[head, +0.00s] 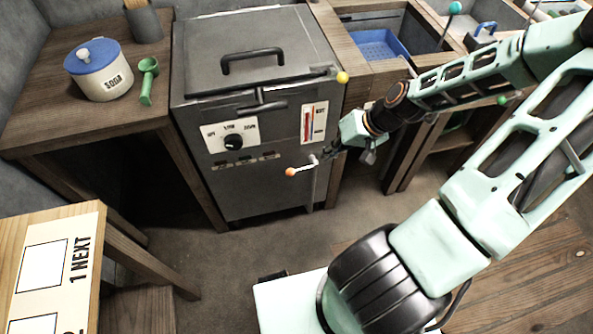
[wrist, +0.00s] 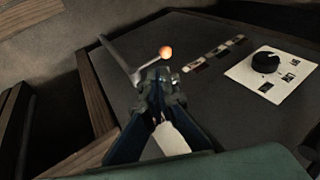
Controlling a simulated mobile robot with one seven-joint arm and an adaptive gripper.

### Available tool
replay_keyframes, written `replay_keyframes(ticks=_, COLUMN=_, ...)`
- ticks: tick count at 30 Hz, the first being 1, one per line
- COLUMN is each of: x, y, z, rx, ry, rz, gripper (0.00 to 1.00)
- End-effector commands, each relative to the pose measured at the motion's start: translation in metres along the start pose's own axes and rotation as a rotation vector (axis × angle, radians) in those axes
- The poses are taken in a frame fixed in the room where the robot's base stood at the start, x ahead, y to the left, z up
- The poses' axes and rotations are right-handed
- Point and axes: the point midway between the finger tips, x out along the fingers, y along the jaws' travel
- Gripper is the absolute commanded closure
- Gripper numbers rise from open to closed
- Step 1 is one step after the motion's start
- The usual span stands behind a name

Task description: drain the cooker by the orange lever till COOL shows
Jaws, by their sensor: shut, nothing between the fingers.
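The grey cooker (head: 250,190) stands in the middle of the head view with its lid (head: 252,50) down. The orange lever (head: 290,172) is a pale arm with an orange knob, low on the cooker's front right, above a thin vertical pipe (head: 311,192). Its knob also shows in the wrist view (wrist: 166,53). My gripper (head: 326,155) is shut and empty, just right of the lever's pivot. In the wrist view its fingertips (wrist: 160,75) are close to the lever; I cannot tell whether they touch. A gauge (head: 313,122) with a red column is on the front; its lettering is too small to read surely.
A black dial (head: 233,142) and a row of small labels (head: 245,160) are on the cooker front. A yellow ball (head: 342,77) sticks out at the lid's right. A blue basin (head: 375,45) is at right.

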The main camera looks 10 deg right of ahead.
Motion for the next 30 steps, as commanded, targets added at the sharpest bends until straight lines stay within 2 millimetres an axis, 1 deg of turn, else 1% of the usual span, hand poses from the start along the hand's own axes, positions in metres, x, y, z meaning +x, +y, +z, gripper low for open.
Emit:
replay_keyframes(ticks=7, x=0.002, y=0.0, z=-0.007, rx=0.018, ry=0.046, rz=-0.041, gripper=1.0)
replay_keyframes(ticks=16, x=0.002, y=0.0, z=-0.007, rx=0.017, ry=0.046, rz=-0.04, gripper=1.0)
replay_keyframes(ticks=19, x=0.006, y=0.0, z=-0.007, rx=0.017, ry=0.045, rz=-0.041, gripper=1.0)
replay_keyframes(ticks=23, x=0.021, y=0.0, z=-0.007, rx=0.016, ry=0.045, rz=-0.042, gripper=1.0)
replay_keyframes(ticks=26, x=0.039, y=-0.001, z=-0.008, rx=0.016, ry=0.043, rz=-0.043, gripper=1.0)
replay_keyframes(ticks=30, x=0.069, y=-0.002, z=-0.009, rx=0.015, ry=0.042, rz=-0.043, gripper=1.0)
